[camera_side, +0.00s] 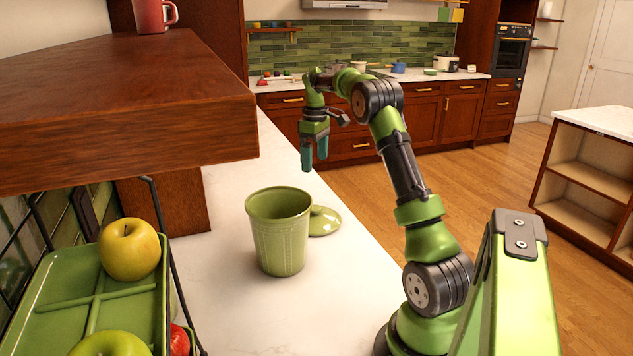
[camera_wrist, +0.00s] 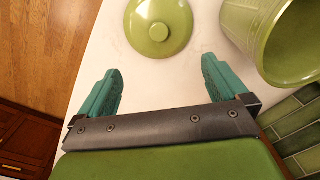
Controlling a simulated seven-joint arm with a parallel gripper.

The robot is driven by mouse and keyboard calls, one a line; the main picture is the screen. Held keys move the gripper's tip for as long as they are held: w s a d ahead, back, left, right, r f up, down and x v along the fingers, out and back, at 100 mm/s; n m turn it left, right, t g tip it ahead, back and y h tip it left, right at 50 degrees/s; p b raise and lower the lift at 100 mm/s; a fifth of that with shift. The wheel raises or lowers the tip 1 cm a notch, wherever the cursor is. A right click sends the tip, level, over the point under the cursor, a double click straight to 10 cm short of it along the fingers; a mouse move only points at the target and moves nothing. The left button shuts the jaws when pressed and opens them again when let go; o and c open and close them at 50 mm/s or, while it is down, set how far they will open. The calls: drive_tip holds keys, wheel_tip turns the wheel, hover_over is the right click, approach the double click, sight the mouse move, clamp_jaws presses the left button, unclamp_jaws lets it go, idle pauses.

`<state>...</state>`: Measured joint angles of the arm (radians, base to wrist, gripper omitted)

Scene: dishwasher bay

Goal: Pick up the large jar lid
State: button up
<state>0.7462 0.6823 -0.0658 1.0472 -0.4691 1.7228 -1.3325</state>
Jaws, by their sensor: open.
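The large jar lid (camera_side: 323,221) is a round green glazed lid with a knob, lying on the white counter just behind and right of the green jar (camera_side: 280,235). In the wrist view the lid (camera_wrist: 158,26) lies knob up at the top, beyond the fingertips and roughly centred between them. The jar (camera_wrist: 285,40) stands open at the upper right of that view, apart from the lid. My gripper (camera_side: 314,165) points down above the counter, higher than the lid. Its teal fingers are spread and empty, as the wrist view (camera_wrist: 162,76) also shows. The jar hides part of the lid in the side view.
A wooden shelf (camera_side: 120,100) with a red mug (camera_side: 154,15) overhangs the counter at the left. A green divided tray (camera_side: 62,290) with yellow-green apples (camera_side: 129,249) is below it. The white counter (camera_side: 330,290) is clear right of the jar.

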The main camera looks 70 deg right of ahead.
hover_over(316, 207)
wheel_tip(316, 207, down, 11)
drive_tip(key=shift+w+a+f, duration=0.1)
drive_tip(key=shift+w+a, duration=0.05)
drive_tip(key=shift+s+f, duration=0.2)
drive_tip(key=shift+f, duration=2.5)
drive_tip(key=shift+c, duration=0.5)
